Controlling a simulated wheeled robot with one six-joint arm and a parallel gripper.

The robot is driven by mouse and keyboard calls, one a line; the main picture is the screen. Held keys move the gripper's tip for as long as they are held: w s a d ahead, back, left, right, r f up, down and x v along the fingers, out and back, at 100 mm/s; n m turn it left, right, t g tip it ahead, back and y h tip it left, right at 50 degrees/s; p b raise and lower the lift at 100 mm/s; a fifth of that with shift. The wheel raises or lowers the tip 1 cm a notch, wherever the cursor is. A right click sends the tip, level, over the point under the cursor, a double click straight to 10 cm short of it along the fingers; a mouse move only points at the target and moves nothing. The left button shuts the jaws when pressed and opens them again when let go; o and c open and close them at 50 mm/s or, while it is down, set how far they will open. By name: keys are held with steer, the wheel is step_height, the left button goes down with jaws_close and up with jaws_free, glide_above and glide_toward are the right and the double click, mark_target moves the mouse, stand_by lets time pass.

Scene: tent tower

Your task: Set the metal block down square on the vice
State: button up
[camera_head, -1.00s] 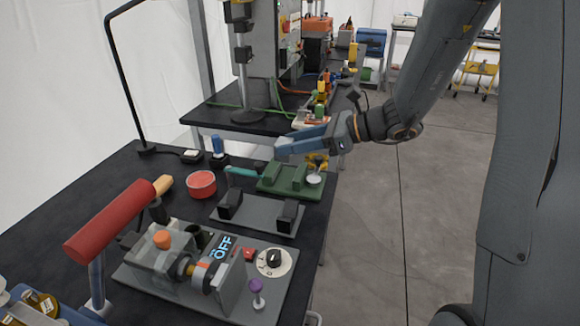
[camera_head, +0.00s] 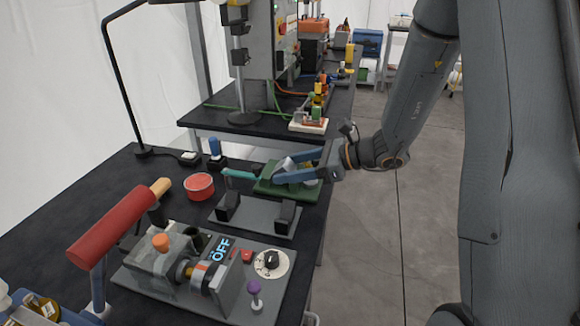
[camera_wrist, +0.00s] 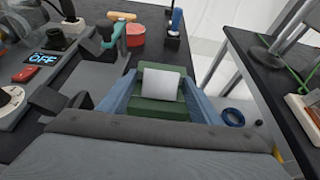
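The pale grey metal block (camera_wrist: 161,84) sits between my gripper's two blue fingers in the wrist view. It also shows at the fingertips in the head view (camera_head: 286,163), partly covered by a finger. The green vice (camera_wrist: 158,109) lies directly under and around the block; in the head view its body (camera_head: 308,194) is partly hidden by my gripper (camera_head: 290,172). Thin green strips show beside the block, so I cannot tell whether the fingers press on it. Contact between block and vice is also unclear.
A grey bracket stand (camera_head: 258,214) is in front of the vice. A red bowl (camera_head: 199,186) and a teal-handled tool (camera_head: 240,174) are to its left. A machine with an OFF display (camera_head: 221,249) is nearer. The floor right of the bench is open.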

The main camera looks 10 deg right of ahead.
steer(key=shift+d+r, duration=0.3)
steer(key=shift+d, duration=0.05)
steer(key=p+v, duration=0.6)
steer(key=v, duration=0.5)
steer(key=s+a+f+n+g+h, duration=0.25)
steer(key=s+n+g+h, duration=0.2)
steer(key=s+n, duration=0.55)
steer(key=s+d+r+n+h, duration=0.2)
steer(key=s+d+n+h, duration=0.2)
steer(key=n, duration=0.8)
steer(key=s+t+h, duration=0.1)
steer(key=s+h, duration=0.1)
steer(key=h, duration=0.2)
steer(key=shift+s, duration=0.4)
steer(key=shift+d, duration=0.1)
